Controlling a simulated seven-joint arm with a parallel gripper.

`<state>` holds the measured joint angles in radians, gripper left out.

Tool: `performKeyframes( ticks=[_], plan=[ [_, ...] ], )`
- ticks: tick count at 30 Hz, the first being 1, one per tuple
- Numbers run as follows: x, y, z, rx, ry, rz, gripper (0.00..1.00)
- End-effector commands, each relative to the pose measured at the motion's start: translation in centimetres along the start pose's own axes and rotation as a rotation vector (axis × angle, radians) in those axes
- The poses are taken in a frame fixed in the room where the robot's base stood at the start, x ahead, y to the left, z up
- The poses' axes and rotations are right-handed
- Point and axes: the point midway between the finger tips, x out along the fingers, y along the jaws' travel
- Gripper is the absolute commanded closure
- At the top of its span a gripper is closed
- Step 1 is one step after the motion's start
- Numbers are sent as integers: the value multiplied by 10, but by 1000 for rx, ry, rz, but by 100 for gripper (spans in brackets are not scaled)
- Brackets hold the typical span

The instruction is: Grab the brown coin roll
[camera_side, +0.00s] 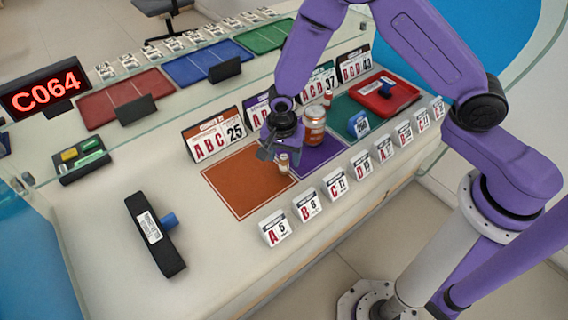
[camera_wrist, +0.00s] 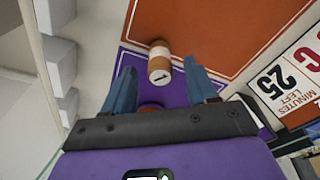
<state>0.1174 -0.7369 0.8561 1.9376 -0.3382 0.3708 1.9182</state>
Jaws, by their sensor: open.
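The brown coin roll (camera_side: 284,164) stands upright near the right corner of the orange mat (camera_side: 240,185) in the side view, a small tan and white cylinder. In the wrist view the coin roll (camera_wrist: 159,68) shows its pale end with a dark mark, near the border of the orange mat and the purple mat. My gripper (camera_side: 277,151) is open and empty, just above and beside the roll. In the wrist view its two blue fingers (camera_wrist: 158,75) point toward the roll, one on each side of it. I cannot tell how far above it they are.
An orange jar (camera_side: 314,126) stands on the purple mat (camera_side: 322,154), close to my gripper. Number cards (camera_side: 214,140) line the back, and small price cards (camera_side: 335,184) line the front. A red tray (camera_side: 384,95) is farther right.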

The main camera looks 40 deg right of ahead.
Motion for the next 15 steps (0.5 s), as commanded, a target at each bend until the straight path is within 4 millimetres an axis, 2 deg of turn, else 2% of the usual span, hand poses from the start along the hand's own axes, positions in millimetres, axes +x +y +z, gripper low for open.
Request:
performKeyframes(
  ticks=[6,15],
  plan=[
    [25,0,1,0,1,2,42],
    [29,-1,1,1,0,-1,42]
  ],
)
